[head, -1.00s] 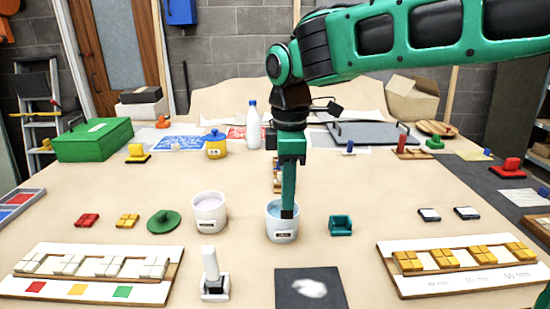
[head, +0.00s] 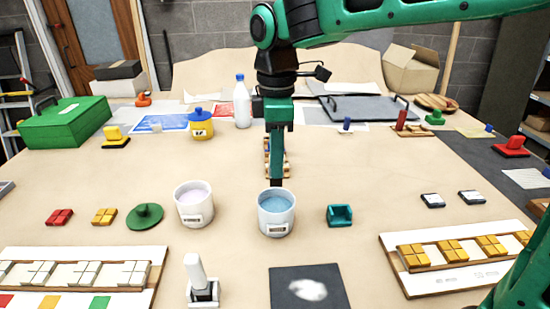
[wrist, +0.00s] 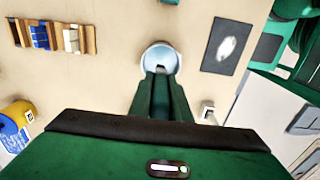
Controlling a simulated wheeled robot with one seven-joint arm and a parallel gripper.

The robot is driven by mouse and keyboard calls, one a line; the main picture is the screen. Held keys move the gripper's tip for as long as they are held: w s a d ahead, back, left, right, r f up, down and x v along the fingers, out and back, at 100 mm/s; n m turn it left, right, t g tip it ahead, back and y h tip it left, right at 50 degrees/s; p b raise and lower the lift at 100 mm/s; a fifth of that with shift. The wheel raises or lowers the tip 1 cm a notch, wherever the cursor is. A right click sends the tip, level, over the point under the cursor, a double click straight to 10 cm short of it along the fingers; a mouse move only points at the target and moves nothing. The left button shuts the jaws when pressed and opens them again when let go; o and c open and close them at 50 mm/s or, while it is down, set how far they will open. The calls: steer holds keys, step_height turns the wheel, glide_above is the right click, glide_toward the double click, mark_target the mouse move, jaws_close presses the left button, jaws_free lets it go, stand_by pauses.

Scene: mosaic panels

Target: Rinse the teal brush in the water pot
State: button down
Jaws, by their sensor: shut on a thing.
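My gripper (head: 277,178) points down at the back rim of the white water pot (head: 277,228), which holds blue liquid. The fingers are shut on a narrow teal piece, which I take as the teal brush (head: 277,150); its bristles are hard to make out. The dark tip shows at the far rim, and I cannot tell whether it is over the pot or behind it. In the wrist view the fingers reach toward the water pot (wrist: 147,57) and cover its near side. A small teal holder (head: 340,215) stands empty right of the pot.
A second white pot (head: 195,217) with pale liquid stands close on the left. A green lid-like disc (head: 145,217), a white-handled tool (head: 197,270) and a dark board (head: 308,290) are nearby. A wooden rack (wrist: 89,40) lies behind the pot. Tile panels flank both sides.

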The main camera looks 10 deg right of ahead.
mark_target(276, 186)
steer(key=shift+f, duration=3)
steer(key=shift+s+f, duration=0.1)
steer(key=shift+f, duration=0.45)
steer(key=shift+r, duration=3.55)
